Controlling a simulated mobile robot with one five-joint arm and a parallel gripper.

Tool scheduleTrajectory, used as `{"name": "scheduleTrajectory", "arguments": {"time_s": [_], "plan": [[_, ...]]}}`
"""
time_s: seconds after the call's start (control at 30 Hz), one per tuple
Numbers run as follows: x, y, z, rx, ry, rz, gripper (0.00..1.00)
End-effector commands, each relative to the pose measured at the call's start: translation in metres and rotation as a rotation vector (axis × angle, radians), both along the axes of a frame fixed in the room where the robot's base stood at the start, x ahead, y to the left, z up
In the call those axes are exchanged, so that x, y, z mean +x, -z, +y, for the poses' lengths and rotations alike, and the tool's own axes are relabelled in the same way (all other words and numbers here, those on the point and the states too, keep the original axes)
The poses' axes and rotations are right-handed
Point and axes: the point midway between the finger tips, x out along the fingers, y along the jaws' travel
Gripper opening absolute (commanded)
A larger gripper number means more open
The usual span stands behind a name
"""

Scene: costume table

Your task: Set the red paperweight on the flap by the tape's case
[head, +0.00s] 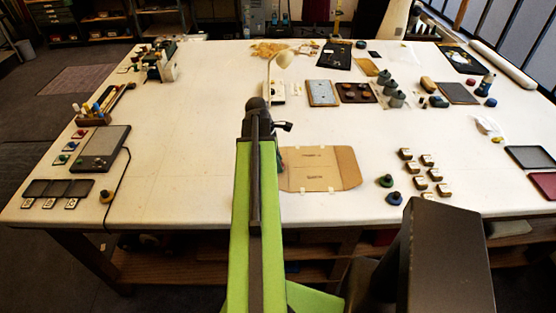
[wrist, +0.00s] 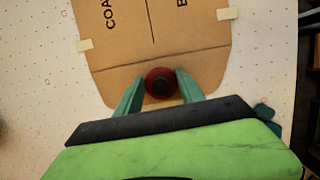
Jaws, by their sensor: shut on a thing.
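The red paperweight (wrist: 160,82), dark red and round with a dark top, sits between the two green fingers of my gripper (wrist: 159,88) in the wrist view. My gripper is shut on it. Behind it in the picture is the creased end flap (wrist: 120,80) of a brown cardboard sheet (wrist: 155,45) with printed words. I cannot tell whether the paperweight touches the flap or is held above it. The sheet also lies on the table in the head view (head: 320,170), partly behind my arm, which hides the paperweight there. I cannot make out the tape's case for certain.
A green knobbed weight (head: 386,181) and a blue one (head: 394,198) stand right of the sheet, near several small labelled blocks (head: 421,182).

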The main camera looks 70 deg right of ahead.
Motion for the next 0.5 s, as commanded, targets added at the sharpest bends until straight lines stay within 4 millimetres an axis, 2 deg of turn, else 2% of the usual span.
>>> {"name": "scheduleTrajectory", "arguments": {"time_s": [0.03, 0.2, 0.5], "plan": [[0.0, 0.0002, 0.0, 0.0, 0.0, 0.0, 0.49], [0.0, -0.0001, 0.0, 0.0, 0.0, 0.0, 0.71], [0.0002, -0.0007, 0.0001, 0.0, 0.0, 0.0, 0.71]]}}
